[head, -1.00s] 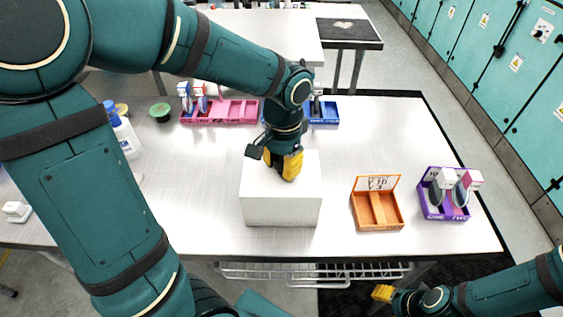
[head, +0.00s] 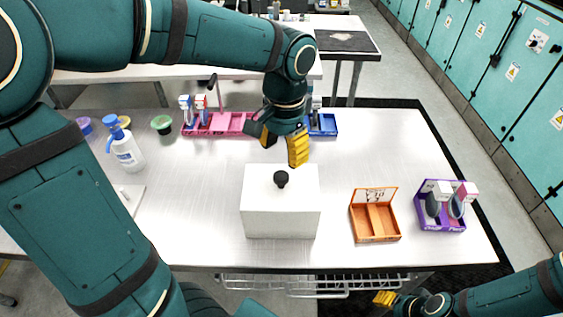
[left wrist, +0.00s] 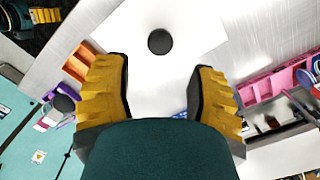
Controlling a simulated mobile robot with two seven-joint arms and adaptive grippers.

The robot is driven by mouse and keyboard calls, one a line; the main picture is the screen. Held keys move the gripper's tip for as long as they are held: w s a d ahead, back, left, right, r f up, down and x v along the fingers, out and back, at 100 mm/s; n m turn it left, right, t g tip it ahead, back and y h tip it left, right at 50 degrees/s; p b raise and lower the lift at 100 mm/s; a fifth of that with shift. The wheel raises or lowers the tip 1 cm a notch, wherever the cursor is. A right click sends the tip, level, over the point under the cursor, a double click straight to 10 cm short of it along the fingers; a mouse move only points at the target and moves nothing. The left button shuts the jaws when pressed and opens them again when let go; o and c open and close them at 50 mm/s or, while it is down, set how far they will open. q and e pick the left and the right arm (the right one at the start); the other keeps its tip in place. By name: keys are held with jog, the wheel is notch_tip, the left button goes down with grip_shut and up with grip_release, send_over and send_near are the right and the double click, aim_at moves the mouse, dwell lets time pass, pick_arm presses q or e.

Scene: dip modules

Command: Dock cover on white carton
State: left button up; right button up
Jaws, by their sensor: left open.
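The white carton (head: 280,212) stands upright near the front middle of the table. The white cover (head: 262,177) with its round black knob (head: 281,179) lies on its top; I see no clear gap between them at this size. The knob also shows in the left wrist view (left wrist: 160,41), ahead of the fingertips. My left gripper (head: 283,152) is open and empty, above and slightly behind the knob, and apart from it. My right gripper (head: 385,298) is low at the bottom right, past the table's front edge; its finger opening is unclear.
An orange tray (head: 358,222) and a purple tray (head: 424,217) holding items stand to the right. A pink tray (head: 228,124) and a blue tray (head: 327,124) are behind. A pump bottle (head: 126,152) and small bowls stand at the left.

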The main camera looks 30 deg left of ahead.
pick_arm(q)
jog(key=shift+w+r, duration=0.1)
jog(key=shift+r, duration=1.75)
jog(key=shift+r+p, duration=0.1)
jog(key=shift+p, duration=0.25)
